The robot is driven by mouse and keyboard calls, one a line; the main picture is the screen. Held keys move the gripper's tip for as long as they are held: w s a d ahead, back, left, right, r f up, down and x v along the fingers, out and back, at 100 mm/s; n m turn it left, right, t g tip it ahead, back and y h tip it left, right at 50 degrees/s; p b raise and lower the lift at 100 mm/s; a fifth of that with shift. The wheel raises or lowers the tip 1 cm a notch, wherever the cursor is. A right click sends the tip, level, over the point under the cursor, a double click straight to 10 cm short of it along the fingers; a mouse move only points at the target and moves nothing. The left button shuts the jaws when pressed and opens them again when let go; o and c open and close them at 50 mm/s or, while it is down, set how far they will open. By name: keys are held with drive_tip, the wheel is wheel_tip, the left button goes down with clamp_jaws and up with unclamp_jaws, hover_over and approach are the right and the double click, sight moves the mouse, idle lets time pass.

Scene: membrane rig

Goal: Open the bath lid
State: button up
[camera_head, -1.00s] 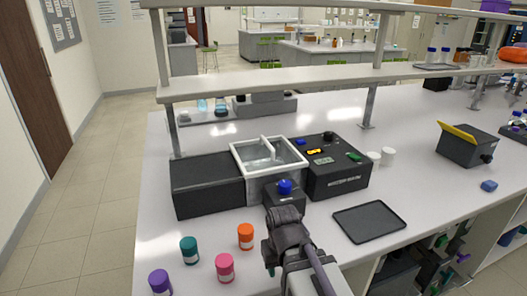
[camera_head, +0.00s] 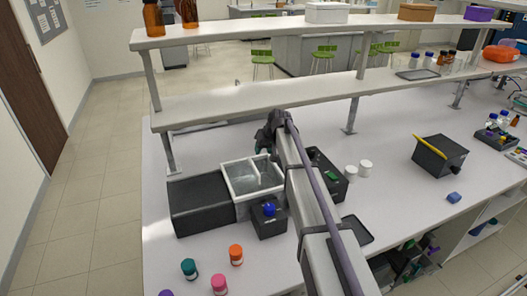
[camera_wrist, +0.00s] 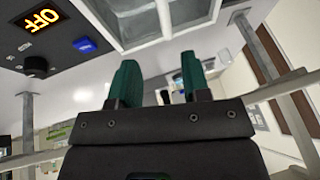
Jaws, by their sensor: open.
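The bath (camera_head: 228,184) is a white-rimmed basin with clear panes in the black rig on the bench. Its clear lid (camera_head: 245,176) appears to lie over the top, with a pale bar (camera_head: 261,168) across it; in the wrist view the panes (camera_wrist: 138,12) show at the top. My gripper (camera_head: 264,152) is behind the bath's back edge, below the shelf, partly hidden by my arm. In the wrist view its two green fingers (camera_wrist: 160,82) are apart with nothing between them. I see no contact with the lid.
A black box (camera_head: 200,207) adjoins the bath on the left. A blue-knobbed block (camera_head: 269,222) stands in front. The shelf (camera_head: 215,105) hangs close above my gripper. Coloured jars (camera_head: 236,255) stand front left.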

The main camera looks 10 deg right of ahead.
sight(254, 166)
drive_tip(key=b+x, duration=0.6)
drive_tip(key=x, duration=0.1)
drive_tip(key=b+x, duration=0.4)
drive_tip(key=shift+s+a+f, duration=0.2)
drive_tip(key=shift+s+a, duration=0.05)
drive_tip(key=shift+s, duration=0.1)
drive_tip(key=shift+r, duration=0.2)
drive_tip(key=shift+s, duration=0.1)
drive_tip(key=shift+c, duration=0.2)
clamp_jaws()
